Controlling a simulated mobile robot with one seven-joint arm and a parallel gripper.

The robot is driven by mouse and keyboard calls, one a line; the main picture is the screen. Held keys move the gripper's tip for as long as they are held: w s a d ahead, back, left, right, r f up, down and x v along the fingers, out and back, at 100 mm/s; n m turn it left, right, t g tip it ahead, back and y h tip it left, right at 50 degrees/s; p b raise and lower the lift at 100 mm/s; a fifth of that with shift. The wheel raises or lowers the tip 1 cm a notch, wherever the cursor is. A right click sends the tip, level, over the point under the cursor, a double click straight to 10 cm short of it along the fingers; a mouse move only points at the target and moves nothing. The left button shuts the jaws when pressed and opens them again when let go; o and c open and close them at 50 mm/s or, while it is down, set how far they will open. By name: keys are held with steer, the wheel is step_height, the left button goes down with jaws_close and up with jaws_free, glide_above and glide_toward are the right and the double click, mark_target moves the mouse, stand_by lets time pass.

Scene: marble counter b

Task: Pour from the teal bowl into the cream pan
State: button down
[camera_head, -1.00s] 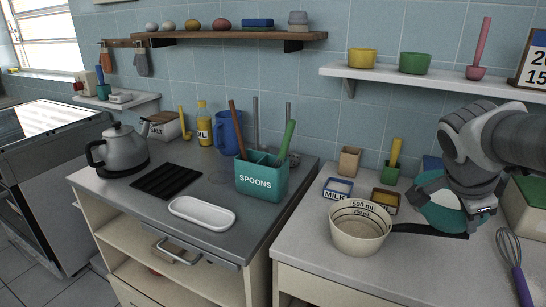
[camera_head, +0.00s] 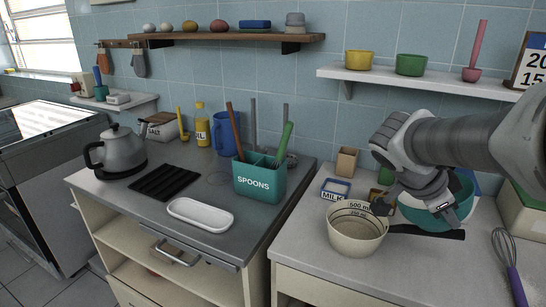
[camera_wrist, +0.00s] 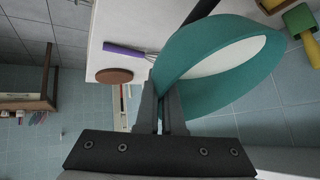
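The cream pan (camera_head: 357,240) stands upright on the right counter, with measuring marks inside and its black handle (camera_head: 425,232) pointing right. The teal bowl (camera_head: 463,205) is behind the handle, to the right of the pan, partly hidden by my gripper. In the wrist view the teal bowl (camera_wrist: 195,88) shows a pale inside; whether that is contents or lining I cannot tell. My gripper (camera_head: 440,208) has its fingers (camera_wrist: 161,118) close together at the bowl's rim, shut on it. The gap between bowl and counter is not clear.
A milk box (camera_head: 335,190) and a tan cup (camera_head: 346,161) stand behind the pan. A whisk (camera_head: 508,262) lies at the right. A teal spoons holder (camera_head: 258,183) stands on the grey counter to the left. The counter in front of the pan handle is clear.

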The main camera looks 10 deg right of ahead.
mark_target(410, 208)
steer(key=shift+w+a+n+g+h+p, duration=0.25)
steer(key=shift+w+a+g+h+p, duration=0.1)
steer(key=shift+w+a+h+p, duration=0.25)
steer(key=shift+w+a+n+g+h+p, duration=0.25)
steer(key=shift+w+a+g+h+p, duration=0.15)
steer(key=shift+a+h, duration=0.3)
stand_by(1.1)
steer(key=shift+w+a+r+g+h+p, duration=0.2)
steer(key=shift+a+r+h+p, duration=0.15)
steer(key=shift+p, duration=0.3)
steer(key=shift+w+a+r+g+h+p, duration=0.1)
steer(key=shift+a+r+g+h+p, duration=0.1)
steer(key=shift+r+h+p, duration=0.3)
stand_by(0.9)
steer(key=shift+w+a+f+n+h+p, duration=0.25)
steer(key=shift+a+f+n+h+p, duration=0.1)
steer(key=shift+n+h+p, duration=0.15)
stand_by(1.1)
steer(key=shift+w+a+r+n+g+h+p, duration=0.25)
steer(key=shift+a+r+h+p, duration=0.15)
steer(key=shift+h+p, duration=0.15)
steer(key=shift+w+a+r+n+g+h+p, duration=0.15)
steer(key=shift+a+r+g+h+p, duration=0.1)
steer(key=shift+r+h+p, duration=0.2)
stand_by(0.9)
